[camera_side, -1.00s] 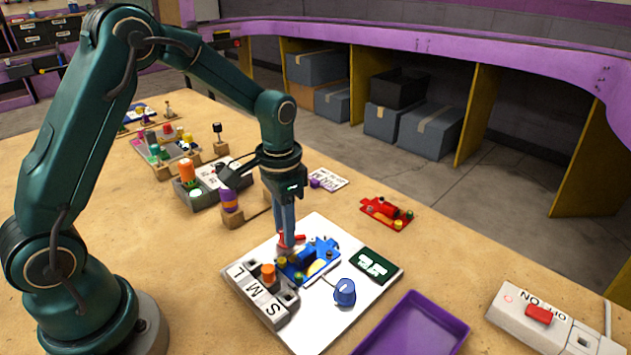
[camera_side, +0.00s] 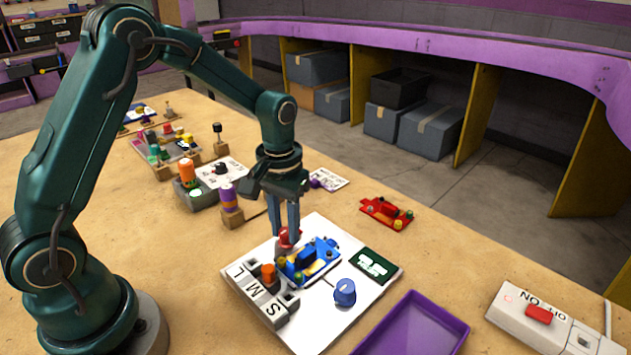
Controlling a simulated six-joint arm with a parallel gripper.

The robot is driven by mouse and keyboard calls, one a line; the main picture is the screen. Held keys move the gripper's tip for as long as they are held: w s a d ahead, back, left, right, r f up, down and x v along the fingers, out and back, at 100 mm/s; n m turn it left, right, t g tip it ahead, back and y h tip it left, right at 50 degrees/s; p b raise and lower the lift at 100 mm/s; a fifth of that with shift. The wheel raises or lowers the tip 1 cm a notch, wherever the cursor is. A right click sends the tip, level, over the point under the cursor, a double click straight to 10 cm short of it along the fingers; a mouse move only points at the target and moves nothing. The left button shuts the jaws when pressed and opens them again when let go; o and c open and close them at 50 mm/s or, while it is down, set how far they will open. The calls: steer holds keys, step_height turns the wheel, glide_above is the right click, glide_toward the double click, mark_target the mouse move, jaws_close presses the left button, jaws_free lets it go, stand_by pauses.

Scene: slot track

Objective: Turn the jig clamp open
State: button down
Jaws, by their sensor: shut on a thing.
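The jig clamp is a red piece (camera_side: 286,239) at the back left of the blue jig part (camera_side: 312,260), on a white board (camera_side: 335,325). My gripper (camera_side: 287,231) points down over the clamp and is shut on it. The fingers hide part of the clamp, so its exact angle is hard to read. The blue part lies flat, with a yellow knob and an orange patch on it. A blue knob (camera_side: 344,292) stands on the board to the right of it.
A grey block marked S, M, L (camera_side: 258,298) with an orange peg is along the board's left edge. A purple tray (camera_side: 415,325) and a switch box (camera_side: 535,315) stand at the front right. A red part (camera_side: 386,212) lies behind the board.

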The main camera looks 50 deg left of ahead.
mark_target(285, 231)
steer(key=c, duration=0.6)
jaws_free()
steer(key=shift+r, duration=2.6)
